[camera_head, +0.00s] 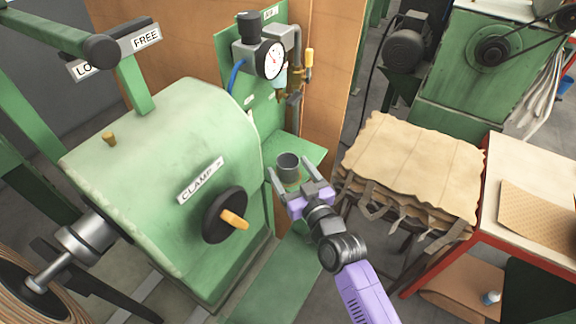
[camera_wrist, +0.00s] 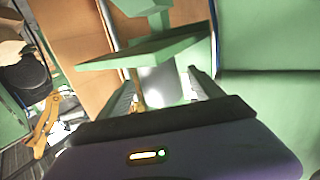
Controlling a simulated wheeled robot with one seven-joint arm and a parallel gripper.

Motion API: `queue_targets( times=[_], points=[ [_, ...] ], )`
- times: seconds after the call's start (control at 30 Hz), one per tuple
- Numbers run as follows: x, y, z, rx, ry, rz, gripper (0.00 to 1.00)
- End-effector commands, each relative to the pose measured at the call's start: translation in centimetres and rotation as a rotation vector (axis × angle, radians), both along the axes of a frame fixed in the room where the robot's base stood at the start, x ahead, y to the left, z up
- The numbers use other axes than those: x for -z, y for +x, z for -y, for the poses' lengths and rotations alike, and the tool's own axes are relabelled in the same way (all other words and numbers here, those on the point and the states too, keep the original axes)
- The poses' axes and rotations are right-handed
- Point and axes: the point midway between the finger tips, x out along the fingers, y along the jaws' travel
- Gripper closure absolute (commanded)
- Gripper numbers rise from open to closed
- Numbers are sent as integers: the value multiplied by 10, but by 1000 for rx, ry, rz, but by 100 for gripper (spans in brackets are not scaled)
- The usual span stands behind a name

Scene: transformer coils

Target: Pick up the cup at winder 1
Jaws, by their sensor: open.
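A small dark grey cup (camera_head: 288,166) stands upright on a green shelf (camera_head: 308,150) beside the green winder housing. My gripper (camera_head: 288,168) is open at the shelf, and in the head view its two fingers lie on either side of the cup. In the wrist view the cup (camera_wrist: 163,86) is a pale, glare-lit shape between the fingers (camera_wrist: 160,82), against the green shelf (camera_wrist: 150,48). The palm hides part of it. I cannot tell whether either finger touches the cup.
The green housing labelled CLAMP (camera_head: 175,150), with a black knob (camera_head: 224,215), stands close on the left. A pressure gauge (camera_head: 268,60) and pipes rise behind the shelf. A stack of tan sheets (camera_head: 412,160) and a red-edged table (camera_head: 520,215) stand to the right.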

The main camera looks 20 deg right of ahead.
Motion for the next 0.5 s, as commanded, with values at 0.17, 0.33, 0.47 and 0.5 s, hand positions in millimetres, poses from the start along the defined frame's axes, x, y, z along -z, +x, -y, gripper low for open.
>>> queue_targets(
  times=[0.17,0.33,0.47,0.5],
  points=[
    [1,16,-1,0,0,1,24],
    [2,17,-1,0,0,0,24],
    [2,17,-1,0,0,0,36],
    [2,17,-1,0,0,0,44]
  ],
)
